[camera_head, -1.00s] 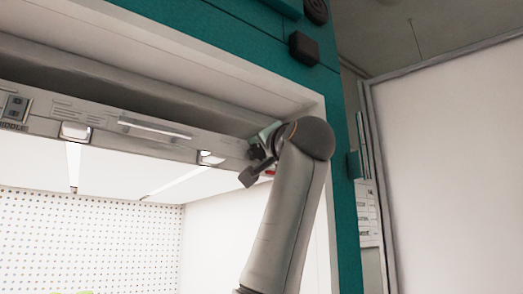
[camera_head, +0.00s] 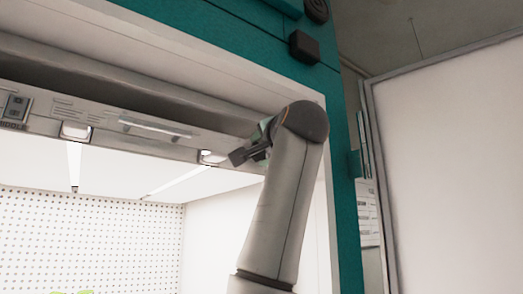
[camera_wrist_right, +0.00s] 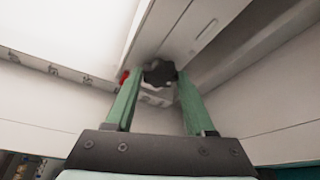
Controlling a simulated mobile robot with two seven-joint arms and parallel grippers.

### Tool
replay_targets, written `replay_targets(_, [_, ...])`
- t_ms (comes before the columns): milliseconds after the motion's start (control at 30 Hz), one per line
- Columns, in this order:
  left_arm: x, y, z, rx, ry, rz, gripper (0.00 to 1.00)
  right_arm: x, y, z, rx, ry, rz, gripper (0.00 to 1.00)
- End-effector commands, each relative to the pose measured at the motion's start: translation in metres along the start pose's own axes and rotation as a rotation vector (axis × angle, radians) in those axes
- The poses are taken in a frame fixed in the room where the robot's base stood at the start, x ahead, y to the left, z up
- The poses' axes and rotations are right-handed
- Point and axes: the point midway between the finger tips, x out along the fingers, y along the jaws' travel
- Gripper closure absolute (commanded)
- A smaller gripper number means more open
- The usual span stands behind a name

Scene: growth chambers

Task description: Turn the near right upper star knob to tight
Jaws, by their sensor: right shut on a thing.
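The black star knob (camera_wrist_right: 160,73) shows in the right wrist view, on the pale bar under the chamber's top edge. My right gripper (camera_wrist_right: 161,76) has its two green fingers on either side of the knob and is shut on it. In the head view my right gripper (camera_head: 262,147) is raised to the right end of the bar, and the wrist hides the knob there. My left gripper is in neither view.
The light bar (camera_head: 155,128) spans the chamber opening. The teal frame (camera_head: 346,200) stands close to the right of my arm. A white open door panel (camera_head: 450,170) is further right. A red mark (camera_wrist_right: 124,77) sits beside the knob.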

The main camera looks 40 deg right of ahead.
Motion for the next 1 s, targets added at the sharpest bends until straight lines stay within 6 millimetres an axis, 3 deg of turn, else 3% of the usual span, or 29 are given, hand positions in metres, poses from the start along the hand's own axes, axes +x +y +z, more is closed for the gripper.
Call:
replay_targets(33, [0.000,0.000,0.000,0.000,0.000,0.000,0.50,0.000,-0.001,0.000,0.003,-0.001,-0.002,0.45])
replay_targets(300, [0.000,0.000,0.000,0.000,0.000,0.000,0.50,0.000,0.000,0.000,0.001,0.000,-0.001,0.16])
replay_targets(633, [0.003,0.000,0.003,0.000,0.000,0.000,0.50,-0.006,0.001,0.001,0.000,0.000,-0.002,0.16])
replay_targets(767, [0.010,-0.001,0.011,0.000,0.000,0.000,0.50,-0.026,0.002,0.001,0.002,0.001,-0.005,0.16])
replay_targets(1000, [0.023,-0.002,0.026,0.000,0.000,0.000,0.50,-0.079,0.003,0.001,0.002,0.000,-0.006,0.16])
